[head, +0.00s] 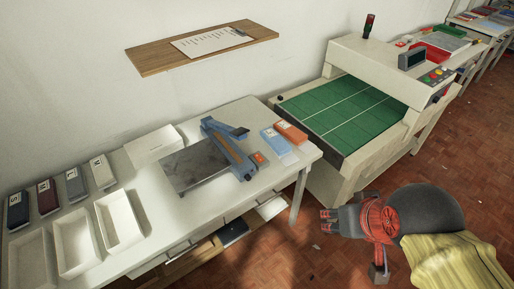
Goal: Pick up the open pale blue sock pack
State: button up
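The pale blue sock pack (272,140) lies on the right end of the white table, just right of the grey-and-blue machine. A whitish piece shows at its near end, by the table's right edge. An orange pack (291,132) with a similar pale end lies close on its right. My gripper (326,221) is low on the right, over the floor beyond the table's end, well apart from both packs. Its fingers point left. They are small here, and I cannot tell how far apart they are. I see nothing held in them.
The grey-and-blue machine (225,146) stands left of the packs. Empty white trays (120,217) and several dark and grey packs (73,185) are on the table's left. A green-belted machine (355,116) stands behind and right. An open drawer (271,208) juts out below the table.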

aim_at(284, 150)
jog(key=i+l, duration=0.65)
jog(key=i, duration=0.15)
